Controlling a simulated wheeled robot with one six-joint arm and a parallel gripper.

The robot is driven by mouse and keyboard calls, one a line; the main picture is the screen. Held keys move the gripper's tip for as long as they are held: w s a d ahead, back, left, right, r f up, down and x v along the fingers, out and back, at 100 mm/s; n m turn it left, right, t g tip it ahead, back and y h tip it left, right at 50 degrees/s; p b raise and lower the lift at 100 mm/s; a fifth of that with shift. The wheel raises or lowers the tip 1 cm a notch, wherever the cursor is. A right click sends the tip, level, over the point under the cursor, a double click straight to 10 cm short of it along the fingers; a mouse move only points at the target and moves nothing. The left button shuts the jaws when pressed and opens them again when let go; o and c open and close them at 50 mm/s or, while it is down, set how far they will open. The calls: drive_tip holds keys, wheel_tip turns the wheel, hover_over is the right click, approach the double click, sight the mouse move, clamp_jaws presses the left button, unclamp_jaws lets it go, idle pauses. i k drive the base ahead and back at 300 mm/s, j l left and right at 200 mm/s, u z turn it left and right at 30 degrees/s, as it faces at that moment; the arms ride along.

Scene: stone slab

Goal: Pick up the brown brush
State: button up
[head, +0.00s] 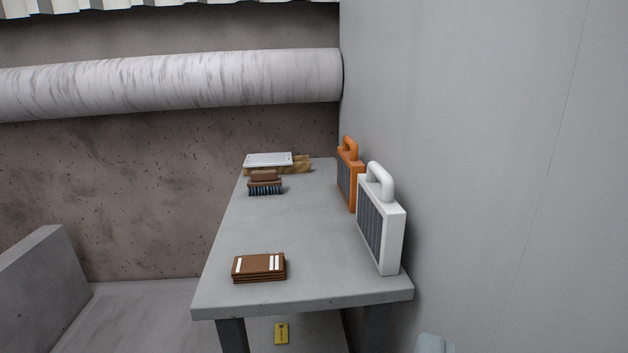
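The brown brush (265,180) sits on the grey stone slab table (305,230), toward its far left edge. It has a brown block body with a raised brown grip on top and dark bluish bristles pointing down onto the slab. It stands just in front of a wooden board. Nothing touches it from above. My gripper does not show clearly anywhere in the view.
A brown wallet-like stack (259,268) lies near the front left. A white handled case (390,235) and an orange one (347,175) stand along the right wall. A white tablet-like slab (268,159) lies on the wooden board (292,168). The slab's middle is clear.

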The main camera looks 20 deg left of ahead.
sight(259, 179)
drive_tip(key=i+j+z, duration=0.2)
drive_tip(key=j, duration=0.35)
drive_tip(key=i+j+z, duration=0.2)
drive_tip(key=j, duration=0.4)
drive_tip(key=j+z, duration=0.2)
drive_tip(key=j, duration=0.4)
drive_tip(key=i+j+z, duration=0.2)
drive_tip(key=j, duration=0.45)
drive_tip(key=i+j, duration=0.1)
drive_tip(key=j, duration=2.1)
